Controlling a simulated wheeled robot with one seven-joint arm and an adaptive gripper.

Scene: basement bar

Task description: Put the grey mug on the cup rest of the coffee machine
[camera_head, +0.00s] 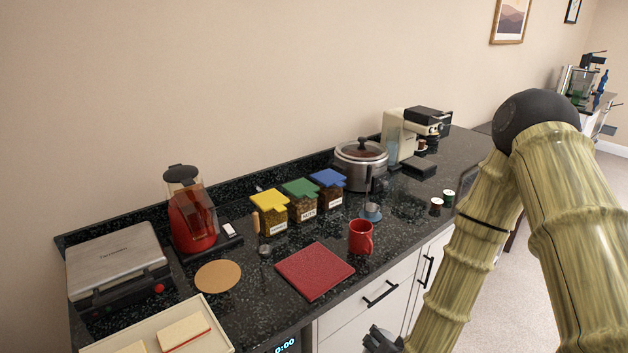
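The cream and black coffee machine (401,133) stands at the far end of the dark counter (386,258). A low dark slab (420,166) lies at its front; I cannot tell whether this is its cup rest. I cannot make out a clearly grey mug. A small blue-grey cup-like thing (372,213) stands near the middle of the counter, behind a red mug (361,237); a dark upright handle rises by it. My gripper (380,341) is partly in view at the bottom edge, low in front of the cabinets and apart from these things. Its fingers are not clear.
A red board (314,271), round mat (218,276), grill (117,262) and tray (224,340) are nearer. Small pods (442,201) stand near the right edge.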

